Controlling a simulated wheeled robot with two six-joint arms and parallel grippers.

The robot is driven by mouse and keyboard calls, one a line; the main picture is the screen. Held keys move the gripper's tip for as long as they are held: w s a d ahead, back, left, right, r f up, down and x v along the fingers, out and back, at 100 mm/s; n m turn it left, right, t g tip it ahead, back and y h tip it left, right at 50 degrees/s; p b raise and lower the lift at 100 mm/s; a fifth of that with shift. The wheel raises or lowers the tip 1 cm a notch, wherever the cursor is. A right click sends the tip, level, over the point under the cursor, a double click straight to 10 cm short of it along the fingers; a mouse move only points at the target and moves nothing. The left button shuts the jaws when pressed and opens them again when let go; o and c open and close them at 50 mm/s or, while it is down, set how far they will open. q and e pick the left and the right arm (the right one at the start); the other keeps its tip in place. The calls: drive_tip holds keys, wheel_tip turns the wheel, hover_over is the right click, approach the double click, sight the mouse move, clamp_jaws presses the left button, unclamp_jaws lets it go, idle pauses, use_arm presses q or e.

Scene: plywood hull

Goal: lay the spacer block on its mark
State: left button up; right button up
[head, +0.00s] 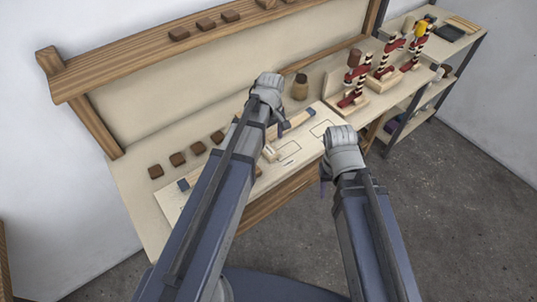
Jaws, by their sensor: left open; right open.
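My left gripper (278,122) is over the pale board (176,206) on the bench, mostly hidden behind its own wrist. It is open. My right gripper (326,178) is open at the bench's front edge, right of the board. Outlined rectangles show on the board: one mark (290,151) right of my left forearm and another mark (321,128) farther right. I cannot tell which is the spacer block's. A small pale wooden piece (270,153) lies beside my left forearm; whether it is the spacer block is unclear.
Several dark brown blocks (177,159) sit in a row behind the board. A brown jar (300,87) stands at the back. Red-and-black clamps (353,88) on wooden stands fill the bench's right end. A shelf rack (440,50) stands beyond. More blocks (205,24) sit on the upper ledge.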

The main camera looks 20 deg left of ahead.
sight(269, 150)
use_arm(q)
drive_tip(key=shift+f, duration=0.1)
drive_tip(key=f+b, duration=0.5)
drive_tip(key=shift+s+a+f, duration=0.15)
drive_tip(key=shift+s, duration=0.05)
drive_tip(key=shift+c, duration=0.2)
clamp_jaws()
idle(0.5)
drive_tip(key=shift+r, duration=0.2)
wheel_tip(269, 150, up, 10)
drive_tip(key=p, duration=1)
